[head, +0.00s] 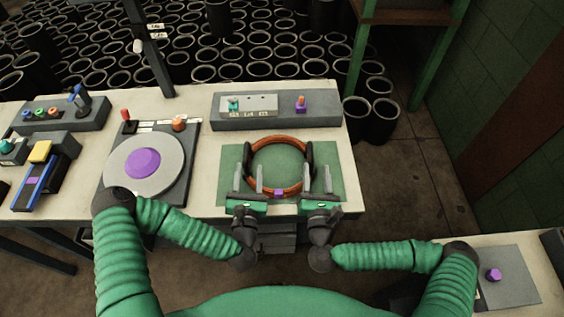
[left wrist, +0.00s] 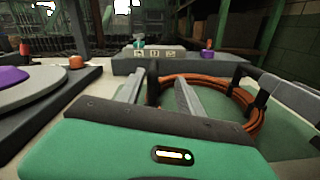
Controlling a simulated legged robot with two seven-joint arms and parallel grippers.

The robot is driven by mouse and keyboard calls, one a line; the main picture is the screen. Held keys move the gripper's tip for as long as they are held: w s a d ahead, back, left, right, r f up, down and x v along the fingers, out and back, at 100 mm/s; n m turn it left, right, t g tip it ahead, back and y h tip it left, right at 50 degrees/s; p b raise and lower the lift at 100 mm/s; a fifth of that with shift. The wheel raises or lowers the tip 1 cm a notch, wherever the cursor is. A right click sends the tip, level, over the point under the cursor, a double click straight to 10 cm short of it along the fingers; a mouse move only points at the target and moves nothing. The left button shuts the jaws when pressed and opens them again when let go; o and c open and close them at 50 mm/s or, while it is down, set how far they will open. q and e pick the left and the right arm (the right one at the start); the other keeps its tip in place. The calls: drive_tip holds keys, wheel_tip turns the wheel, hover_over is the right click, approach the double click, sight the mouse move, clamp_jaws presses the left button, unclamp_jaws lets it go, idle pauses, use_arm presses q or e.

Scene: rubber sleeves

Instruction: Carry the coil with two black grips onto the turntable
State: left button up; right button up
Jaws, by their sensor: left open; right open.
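The orange coil (head: 281,139) lies on a green mat (head: 230,153), with a small purple mark at its near side. Its black grips stand at the left (head: 247,157) and right (head: 310,154) of the ring. My left gripper (head: 248,178) is open at the near left of the coil; in the left wrist view the left grip (left wrist: 153,86) shows between its fingers, farther ahead. My right gripper (head: 317,178) is open near the right grip. Contact with either grip cannot be told. The turntable (head: 175,157), a grey disc with a purple centre, is left of the mat and empty.
A grey control box (head: 330,113) stands behind the mat. An orange knob (head: 178,124) and a red-topped switch (head: 126,117) stand behind the turntable. A blue-railed device (head: 35,185) is at far left. Black sleeves (head: 205,75) cover the floor behind. A side table (head: 515,270) is at right.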

sight(246, 145)
use_arm(q)
drive_tip(key=w, duration=0.3)
drive_tip(key=w+a, duration=0.1)
drive_tip(key=w, duration=0.4)
drive_tip(key=shift+w+a, duration=0.3)
drive_tip(key=shift+w, duration=0.05)
use_arm(e)
drive_tip(key=w, duration=0.3)
drive_tip(key=w+a, duration=0.1)
drive_tip(key=w, duration=0.4)
drive_tip(key=shift+w+a, duration=0.3)
drive_tip(key=shift+w, duration=0.05)
use_arm(q)
drive_tip(key=shift+w+d, duration=0.2)
drive_tip(key=shift+d, duration=0.2)
use_arm(e)
drive_tip(key=shift+w+d, duration=0.2)
drive_tip(key=shift+d, duration=0.2)
use_arm(q)
drive_tip(key=shift+a, duration=0.25)
drive_tip(key=c, duration=0.5)
use_arm(e)
drive_tip(key=shift+a, duration=0.25)
drive_tip(key=c, duration=0.5)
use_arm(q)
clamp_jaws()
use_arm(e)
clamp_jaws()
